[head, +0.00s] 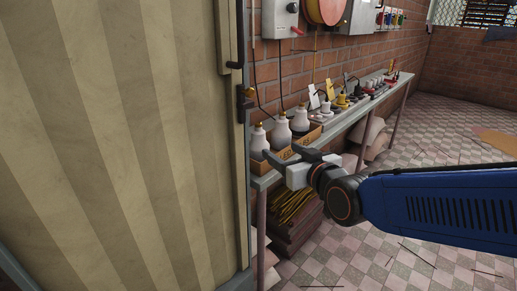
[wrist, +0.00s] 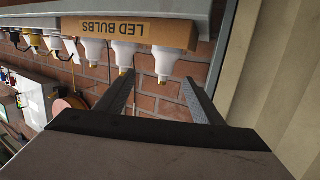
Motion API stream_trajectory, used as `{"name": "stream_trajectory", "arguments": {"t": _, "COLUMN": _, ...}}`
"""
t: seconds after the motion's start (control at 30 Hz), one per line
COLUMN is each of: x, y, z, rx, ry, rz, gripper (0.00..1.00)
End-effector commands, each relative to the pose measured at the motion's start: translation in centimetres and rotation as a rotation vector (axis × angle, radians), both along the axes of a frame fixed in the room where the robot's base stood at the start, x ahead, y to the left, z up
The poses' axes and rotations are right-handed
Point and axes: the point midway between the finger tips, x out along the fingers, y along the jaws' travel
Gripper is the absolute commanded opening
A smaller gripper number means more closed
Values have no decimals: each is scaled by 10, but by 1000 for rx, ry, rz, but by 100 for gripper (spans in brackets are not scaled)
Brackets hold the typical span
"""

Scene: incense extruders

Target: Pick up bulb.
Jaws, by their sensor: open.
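Three white bulbs with brass-coloured caps stand upright in a row in a low cardboard box (head: 313,134) on a narrow wall shelf. In the head view they are the left bulb (head: 259,139), the middle bulb (head: 281,132) and the right bulb (head: 300,122). My gripper (head: 287,156) is open and empty in front of the box. The wrist view appears upside down. There my open gripper (wrist: 158,77) has the end bulb (wrist: 165,62) lined up between its fingertips; contact cannot be told. The box there reads LED BULBS (wrist: 130,31).
A striped beige panel (head: 120,140) stands close left of the bulbs. A brick wall (head: 345,55) is behind the shelf (head: 350,118). Several small fittings sit farther along it. Sacks and a dark stack (head: 295,225) lie underneath. The tiled floor at right is mostly open.

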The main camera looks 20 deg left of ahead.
Motion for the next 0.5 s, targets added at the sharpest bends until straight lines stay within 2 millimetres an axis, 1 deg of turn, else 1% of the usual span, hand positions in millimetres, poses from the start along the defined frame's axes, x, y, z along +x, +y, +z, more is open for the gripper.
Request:
{"name": "stream_trajectory", "arguments": {"t": 0.03, "x": -1, "y": 6, "z": 1, "rx": 6, "ry": -7, "rz": 8, "gripper": 61}}
{"name": "stream_trajectory", "arguments": {"t": 0.17, "x": 3, "y": 16, "z": 1, "rx": 13, "ry": -15, "rz": 12, "gripper": 61}}
{"name": "stream_trajectory", "arguments": {"t": 0.5, "x": 36, "y": 48, "z": -7, "rx": 12, "ry": -14, "rz": 11, "gripper": 61}}
